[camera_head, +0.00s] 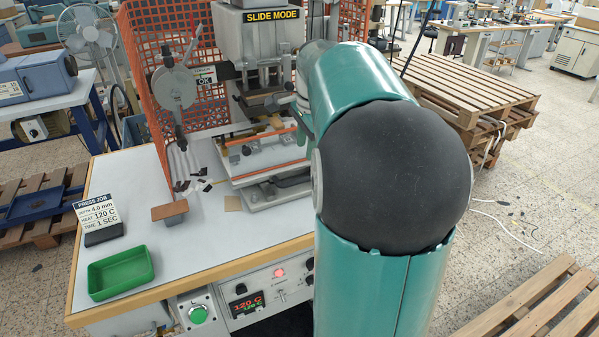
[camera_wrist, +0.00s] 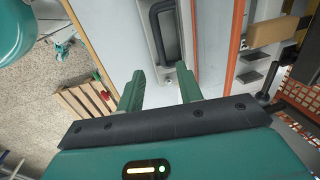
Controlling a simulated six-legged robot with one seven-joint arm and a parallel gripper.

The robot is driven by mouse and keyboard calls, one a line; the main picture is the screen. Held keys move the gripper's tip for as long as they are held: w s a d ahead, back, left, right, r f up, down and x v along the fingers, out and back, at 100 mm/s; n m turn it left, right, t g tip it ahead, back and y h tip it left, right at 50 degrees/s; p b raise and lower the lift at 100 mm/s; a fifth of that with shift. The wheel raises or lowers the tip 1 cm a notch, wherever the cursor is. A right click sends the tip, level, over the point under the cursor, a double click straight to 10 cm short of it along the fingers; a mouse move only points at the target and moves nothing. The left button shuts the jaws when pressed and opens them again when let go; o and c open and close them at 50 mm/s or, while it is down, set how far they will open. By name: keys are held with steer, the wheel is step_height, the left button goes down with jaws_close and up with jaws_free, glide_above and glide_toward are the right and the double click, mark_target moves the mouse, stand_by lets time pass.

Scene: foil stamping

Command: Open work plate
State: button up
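The work plate (camera_head: 262,158) is a pale slide with orange strips, sitting under the press head on the bench. In the wrist view, a black bar handle (camera_wrist: 156,35) stands on a light metal strip, beside an orange-edged part at the right. My gripper (camera_wrist: 160,88) has two green fingers spread apart with nothing between them. The handle lies just beyond the fingertips, roughly in line with the gap. I see no contact between them. In the head view my own arm covers the right side of the plate, and my fingers cannot be made out.
The press head (camera_head: 262,45) stands over the plate, with orange mesh guards (camera_head: 165,45) behind and left. A lever with a round hub (camera_head: 174,82) stands at the left. A green tray (camera_head: 121,273) and a job card (camera_head: 98,215) sit on the bench's left, with clear surface between.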

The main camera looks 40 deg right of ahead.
mark_target(302, 178)
steer(key=f, duration=0.3)
steer(key=w+f, duration=0.1)
steer(key=f, duration=0.6)
steer(key=shift+w+d+f, duration=0.2)
steer(key=shift+w+d, duration=0.15)
steer(key=shift+w, duration=0.05)
jaws_close()
